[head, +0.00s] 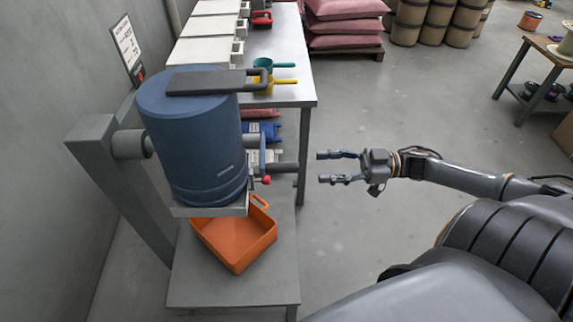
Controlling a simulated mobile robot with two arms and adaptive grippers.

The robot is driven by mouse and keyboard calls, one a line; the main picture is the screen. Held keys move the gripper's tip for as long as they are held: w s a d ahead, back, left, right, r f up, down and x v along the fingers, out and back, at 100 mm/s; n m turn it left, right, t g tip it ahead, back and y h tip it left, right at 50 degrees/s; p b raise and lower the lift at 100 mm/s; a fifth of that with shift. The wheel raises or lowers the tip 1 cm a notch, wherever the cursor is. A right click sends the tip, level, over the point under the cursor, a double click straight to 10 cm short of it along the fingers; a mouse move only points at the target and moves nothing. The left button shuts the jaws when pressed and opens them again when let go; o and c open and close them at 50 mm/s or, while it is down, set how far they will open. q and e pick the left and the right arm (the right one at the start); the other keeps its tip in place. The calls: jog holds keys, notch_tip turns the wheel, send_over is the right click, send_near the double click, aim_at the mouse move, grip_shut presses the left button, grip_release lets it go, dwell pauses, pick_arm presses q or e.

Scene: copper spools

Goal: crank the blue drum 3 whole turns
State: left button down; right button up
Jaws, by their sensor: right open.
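The blue drum (190,135) stands upright in a grey stand, with a dark bar and handle (215,82) across its top. At its right side a grey crank handle (283,167) sticks out to the right, with a small red knob (267,180) by its inner end. My right gripper (322,167) is open and empty. Its two fingers point left toward the crank handle, a short gap to the right of the handle's end. The left gripper does not show.
An orange tray (235,240) sits under the drum on a grey low table (200,289). Behind, a metal bench (288,70) holds white bins, a green scoop (262,64) and a yellow scoop (275,81). The floor right of the stand is clear.

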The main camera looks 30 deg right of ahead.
aim_at(288, 167)
jog(key=x, duration=0.8)
jog(key=shift+w+a+r+p, duration=0.1)
jog(key=shift+w+p, duration=0.1)
jog(key=shift+p, duration=0.2)
jog(key=shift+w+a, duration=0.35)
jog(key=shift+a, duration=0.25)
jog(key=shift+c, duration=0.5)
grip_shut()
